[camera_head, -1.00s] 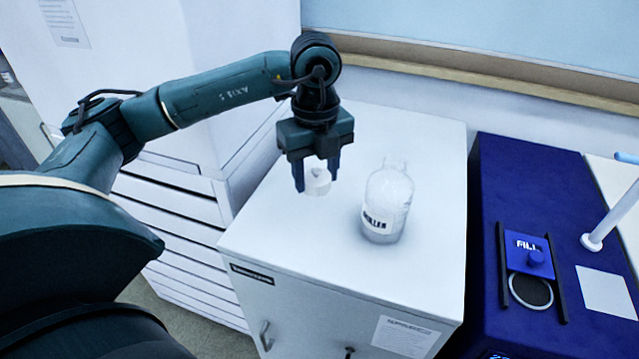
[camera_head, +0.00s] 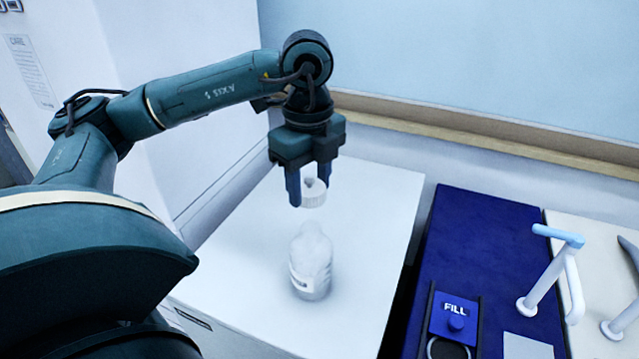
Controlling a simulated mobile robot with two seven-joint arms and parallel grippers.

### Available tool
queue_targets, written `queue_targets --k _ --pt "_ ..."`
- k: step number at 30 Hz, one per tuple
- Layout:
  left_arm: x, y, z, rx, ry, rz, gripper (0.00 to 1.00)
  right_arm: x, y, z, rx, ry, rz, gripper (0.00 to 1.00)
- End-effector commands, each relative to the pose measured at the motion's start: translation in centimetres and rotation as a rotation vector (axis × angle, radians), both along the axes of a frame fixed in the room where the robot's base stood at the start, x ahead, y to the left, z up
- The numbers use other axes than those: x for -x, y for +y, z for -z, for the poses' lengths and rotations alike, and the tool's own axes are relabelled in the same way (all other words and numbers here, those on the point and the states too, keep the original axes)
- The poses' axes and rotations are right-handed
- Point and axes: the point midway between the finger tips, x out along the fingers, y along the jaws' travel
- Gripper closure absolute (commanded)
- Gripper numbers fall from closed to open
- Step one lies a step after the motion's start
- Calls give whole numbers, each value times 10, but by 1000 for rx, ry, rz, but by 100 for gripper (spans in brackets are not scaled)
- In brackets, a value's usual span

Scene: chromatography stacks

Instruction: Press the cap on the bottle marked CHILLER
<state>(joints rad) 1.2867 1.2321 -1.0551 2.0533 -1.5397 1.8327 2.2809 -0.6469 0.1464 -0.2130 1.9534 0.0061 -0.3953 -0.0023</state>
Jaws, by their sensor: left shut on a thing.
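The bottle (camera_head: 311,264) is clear to whitish with a pale label and stands upright on the white cabinet top. Its label is too small and turned to read now; the earlier view shows only its last letters. My left gripper (camera_head: 309,195) points down with its two fingers shut on a small white cap (camera_head: 314,192). The cap is above the bottle's neck, and in this view a small gap shows between them. The bottle's mouth looks uncapped. My right gripper is not in view.
The white cabinet top (camera_head: 235,250) is otherwise clear around the bottle. To the right stands a dark blue unit (camera_head: 480,240) with a FILL button block (camera_head: 454,317). A wall with a wooden ledge (camera_head: 480,130) runs behind.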

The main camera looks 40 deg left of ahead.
Motion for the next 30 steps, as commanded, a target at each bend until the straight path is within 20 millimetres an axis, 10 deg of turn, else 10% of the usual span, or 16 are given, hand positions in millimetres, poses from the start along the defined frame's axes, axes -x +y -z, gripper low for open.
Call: queue_targets --k 30 --pt "1 1 63 0 0 -6 75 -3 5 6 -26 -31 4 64"
